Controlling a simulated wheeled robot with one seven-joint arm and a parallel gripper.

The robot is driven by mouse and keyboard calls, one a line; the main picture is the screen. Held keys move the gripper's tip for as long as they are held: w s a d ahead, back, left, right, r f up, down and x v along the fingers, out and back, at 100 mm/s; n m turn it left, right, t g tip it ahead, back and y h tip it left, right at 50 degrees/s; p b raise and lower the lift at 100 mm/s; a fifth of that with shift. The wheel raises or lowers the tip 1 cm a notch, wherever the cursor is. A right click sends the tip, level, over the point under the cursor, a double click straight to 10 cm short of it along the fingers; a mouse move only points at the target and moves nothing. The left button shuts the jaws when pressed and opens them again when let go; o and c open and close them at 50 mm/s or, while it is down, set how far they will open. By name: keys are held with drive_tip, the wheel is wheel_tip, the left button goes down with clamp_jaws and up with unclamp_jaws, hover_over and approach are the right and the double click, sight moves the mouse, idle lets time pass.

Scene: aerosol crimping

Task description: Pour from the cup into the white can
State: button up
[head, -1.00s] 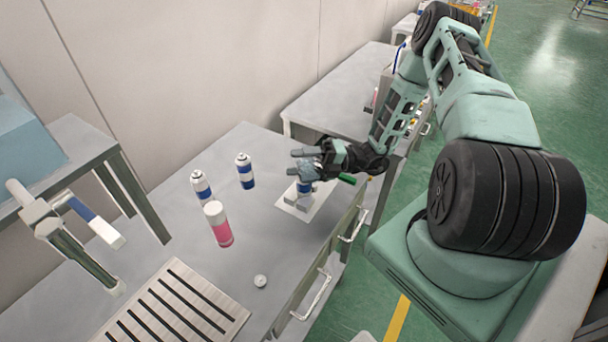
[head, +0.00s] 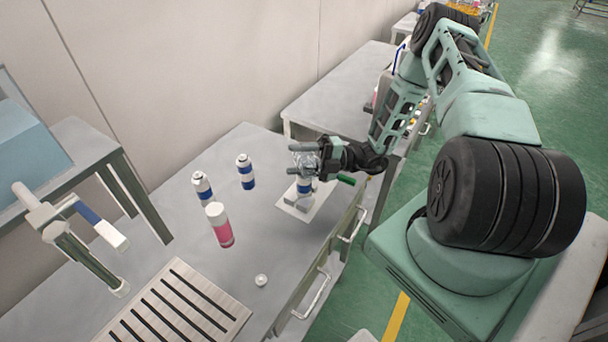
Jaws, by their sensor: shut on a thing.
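My gripper (head: 298,159) is shut on a clear cup (head: 308,161), which it holds just above a white can with a blue band (head: 305,187). The can stands upright in a small fixture on a white plate (head: 312,212). The gripper and cup hide the can's top. The cup's exact tilt and contents are too small to tell, and I cannot tell whether its rim touches the can.
Two more white-and-blue cans (head: 202,187) (head: 245,171) and a pink can with a white cap (head: 219,225) stand to the left. A small white round part (head: 261,280) and a slotted tray (head: 175,310) lie nearer. A crimping tool (head: 75,240) is at left.

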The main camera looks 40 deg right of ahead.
idle(0.3)
drive_tip(key=shift+w+d+r+m+t+p, duration=0.15)
drive_tip(key=shift+w+m+t+p, duration=0.15)
drive_tip(key=shift+m, duration=0.7)
drive_tip(key=shift+s, duration=0.1)
idle(0.8)
drive_tip(key=n, duration=0.2)
drive_tip(key=s+n, duration=0.1)
drive_tip(key=n, duration=0.1)
drive_tip(key=shift+a+r+g, duration=0.15)
drive_tip(key=shift+a+g, duration=0.1)
drive_tip(key=shift+g, duration=0.15)
drive_tip(key=shift+b, duration=0.35)
drive_tip(key=n, duration=0.2)
drive_tip(key=shift+s+a+n+g, duration=0.1)
drive_tip(key=shift+s+n+g, duration=0.2)
drive_tip(key=shift+n, duration=0.1)
drive_tip(key=shift+a+n+y+b, duration=0.1)
drive_tip(key=shift+n+y+b, duration=0.2)
drive_tip(key=shift+n, duration=0.4)
drive_tip(key=shift+s, duration=0.1)
